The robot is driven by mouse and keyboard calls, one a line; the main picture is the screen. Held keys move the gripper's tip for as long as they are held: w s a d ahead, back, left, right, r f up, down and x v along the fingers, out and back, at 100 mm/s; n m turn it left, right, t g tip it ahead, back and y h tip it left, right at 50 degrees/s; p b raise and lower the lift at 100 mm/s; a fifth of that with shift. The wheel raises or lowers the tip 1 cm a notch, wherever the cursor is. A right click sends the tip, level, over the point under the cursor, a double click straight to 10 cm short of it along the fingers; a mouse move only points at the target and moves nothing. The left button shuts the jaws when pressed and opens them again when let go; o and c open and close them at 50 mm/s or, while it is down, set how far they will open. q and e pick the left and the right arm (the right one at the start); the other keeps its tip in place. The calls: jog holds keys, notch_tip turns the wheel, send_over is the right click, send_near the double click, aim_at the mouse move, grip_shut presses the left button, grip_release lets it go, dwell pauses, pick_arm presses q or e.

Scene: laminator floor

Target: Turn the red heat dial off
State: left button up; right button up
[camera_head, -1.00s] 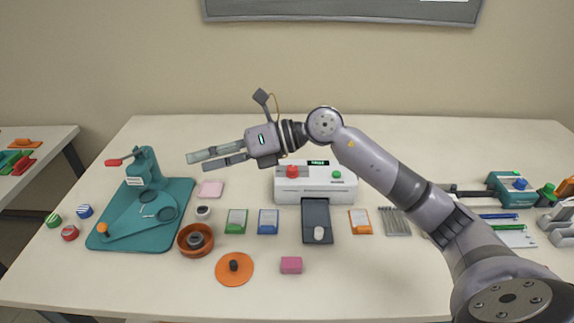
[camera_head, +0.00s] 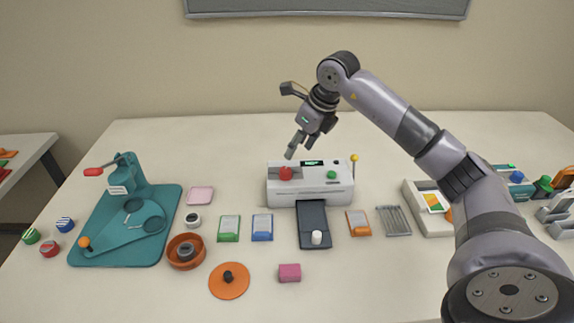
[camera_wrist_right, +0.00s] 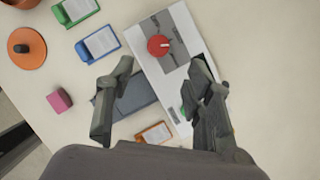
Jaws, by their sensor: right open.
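The red heat dial (camera_head: 285,173) sits on the left part of the top of the white laminator (camera_head: 312,193). A green knob (camera_head: 331,174) is to its right, with a small lit display between and behind them. My right gripper (camera_head: 298,147) is open and empty, above the laminator near the red dial and apart from it. In the right wrist view the red dial (camera_wrist_right: 159,45) shows beyond the two open fingers (camera_wrist_right: 160,95), with a pale pointer mark on its top. The green knob is mostly hidden there by a finger. My left gripper is not in view.
A dark tray (camera_head: 313,222) with a white knob extends from the laminator's front. Green (camera_head: 229,229), blue (camera_head: 262,228) and orange (camera_head: 358,223) packets lie nearby. A teal press (camera_head: 130,220) stands left. The table front around the pink block (camera_head: 289,272) is fairly clear.

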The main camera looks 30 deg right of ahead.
aim_at(286, 169)
jog(key=p+x, duration=0.1)
jog(key=x, duration=0.8)
jog(key=shift+w+a+f, duration=0.1)
jog(key=shift+f, duration=0.15)
jog(key=shift+c, duration=0.2)
jog(key=c, duration=1.1)
